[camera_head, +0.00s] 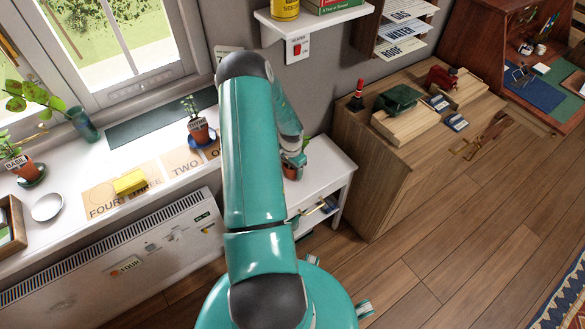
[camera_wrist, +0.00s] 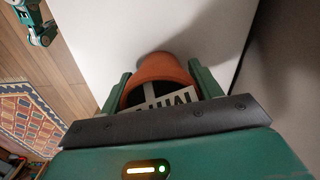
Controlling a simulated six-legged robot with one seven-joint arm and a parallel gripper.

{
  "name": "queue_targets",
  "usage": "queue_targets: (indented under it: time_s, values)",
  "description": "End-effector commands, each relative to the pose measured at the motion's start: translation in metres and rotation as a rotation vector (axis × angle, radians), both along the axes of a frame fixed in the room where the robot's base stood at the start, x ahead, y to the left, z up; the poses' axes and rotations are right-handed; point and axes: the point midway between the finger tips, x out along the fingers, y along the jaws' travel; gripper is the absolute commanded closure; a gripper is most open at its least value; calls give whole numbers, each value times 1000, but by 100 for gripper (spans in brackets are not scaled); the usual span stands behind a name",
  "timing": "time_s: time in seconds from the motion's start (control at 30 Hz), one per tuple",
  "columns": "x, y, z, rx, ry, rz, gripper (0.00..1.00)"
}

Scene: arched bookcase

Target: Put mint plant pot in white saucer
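The terracotta mint pot (camera_wrist: 165,68) is between the two green fingers of my gripper (camera_wrist: 160,72) in the wrist view. The fingers lie along both sides of it with no clear gap. Its upside-down label (camera_wrist: 168,102) is partly hidden by the gripper body. In the head view my gripper (camera_head: 293,160) is low over the white side table, and only a bit of the pot (camera_head: 291,172) shows. I cannot tell whether the pot touches the table. The white saucer (camera_head: 47,207) lies empty on the windowsill at the left.
The basil pot (camera_head: 26,168) stands on a dark saucer behind the white saucer. Another potted plant (camera_head: 198,130) stands on the sill near my arm. The white side table (camera_head: 325,165) adjoins a wooden cabinet (camera_head: 380,170).

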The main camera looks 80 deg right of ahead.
Motion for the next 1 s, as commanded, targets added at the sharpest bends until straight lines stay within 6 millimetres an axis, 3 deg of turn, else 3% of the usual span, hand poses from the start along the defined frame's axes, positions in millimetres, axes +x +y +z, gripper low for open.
queue_targets:
  time_s: [0.03,0.1,0.43,0.67,1.0]
  values:
    - [0,0,0,0,0,0,60]
    - [0,0,0,-1,1,0,71]
    - [0,-1,6,-1,0,1,71]
    - [1,-1,35,-4,-2,2,71]
    - [-16,63,99,1,-2,0,71]
